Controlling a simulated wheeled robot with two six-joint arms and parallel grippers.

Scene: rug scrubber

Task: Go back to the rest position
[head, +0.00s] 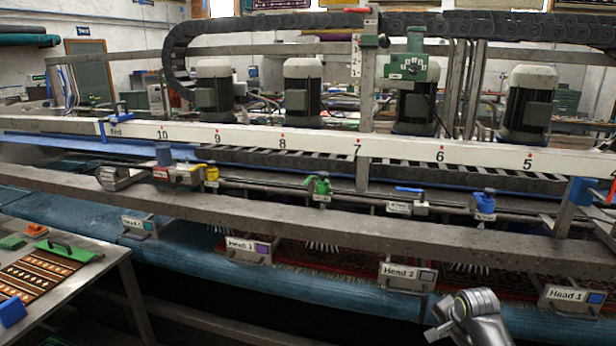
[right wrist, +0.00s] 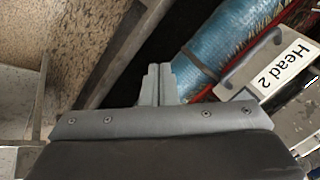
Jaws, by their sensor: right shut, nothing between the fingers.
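My right gripper (right wrist: 157,78) shows in the right wrist view with its two grey fingers together and nothing between them. Its tips point over a dark gap beside the blue roller of the rug machine. A grey part of my right arm (head: 472,318) shows at the bottom right of the head view, in front of the machine between the Head 2 and Head 1 plates. My left gripper is in neither view.
The rug-scrubbing machine's white rail (head: 320,146) spans the head view. The Head 2 plate (head: 407,275) and Head 1 plate (head: 568,297) are near my right arm; a Head 2 plate (right wrist: 284,68) is right of the gripper. A table (head: 85,285) with rug samples stands at left.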

